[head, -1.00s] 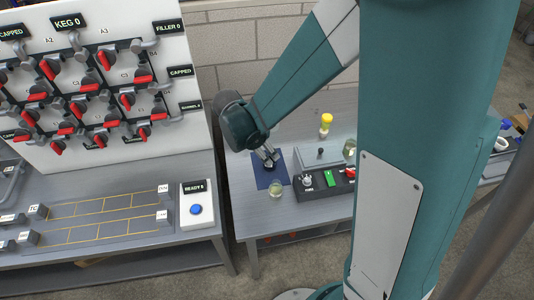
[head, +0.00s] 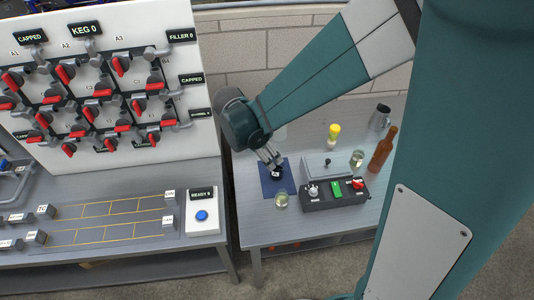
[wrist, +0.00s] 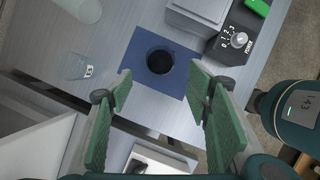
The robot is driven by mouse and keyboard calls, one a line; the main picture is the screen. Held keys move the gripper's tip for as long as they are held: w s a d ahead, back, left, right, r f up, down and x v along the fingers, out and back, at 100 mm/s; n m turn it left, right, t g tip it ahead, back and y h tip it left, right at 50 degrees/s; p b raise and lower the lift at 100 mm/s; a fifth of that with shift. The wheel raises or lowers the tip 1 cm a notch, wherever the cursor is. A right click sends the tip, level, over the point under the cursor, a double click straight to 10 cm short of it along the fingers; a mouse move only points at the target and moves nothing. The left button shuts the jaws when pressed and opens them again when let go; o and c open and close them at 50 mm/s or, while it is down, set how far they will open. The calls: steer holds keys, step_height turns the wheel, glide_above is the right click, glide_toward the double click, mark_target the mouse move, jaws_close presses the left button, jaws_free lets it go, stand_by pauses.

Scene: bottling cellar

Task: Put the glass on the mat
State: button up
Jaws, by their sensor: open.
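The dark blue mat (head: 268,184) lies on the right bench and shows in the wrist view (wrist: 137,70). A dark round thing (wrist: 160,60) stands near its middle. A small clear glass (head: 281,201) with pale yellowish contents stands at the mat's front edge; I cannot tell if it touches the mat. It does not show in the wrist view. Another clear vessel with a small label (wrist: 82,67) stands apart from the mat in the wrist view. My gripper (head: 274,163) is over the mat, and its green fingers (wrist: 158,95) are apart with nothing between them.
A control box (head: 335,194) with dial and coloured switches stands right of the mat, a grey lidded box (head: 325,166) behind it. The valve board (head: 110,85) rises at left.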

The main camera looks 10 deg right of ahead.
steer(key=s+d+r+m+t+y, duration=0.2)
steer(key=s+d+r+m, duration=0.4)
steer(key=s+r+m, duration=0.3)
steer(key=s+d+r+m+t+y, duration=0.2)
steer(key=s+d+r+m, duration=0.3)
steer(key=m, duration=0.8)
steer(key=s+r+t, duration=0.1)
steer(key=s+r, duration=0.2)
steer(key=r, duration=0.1)
steer(key=shift+s+d+t, duration=0.3)
steer(key=shift+s+d, duration=0.05)
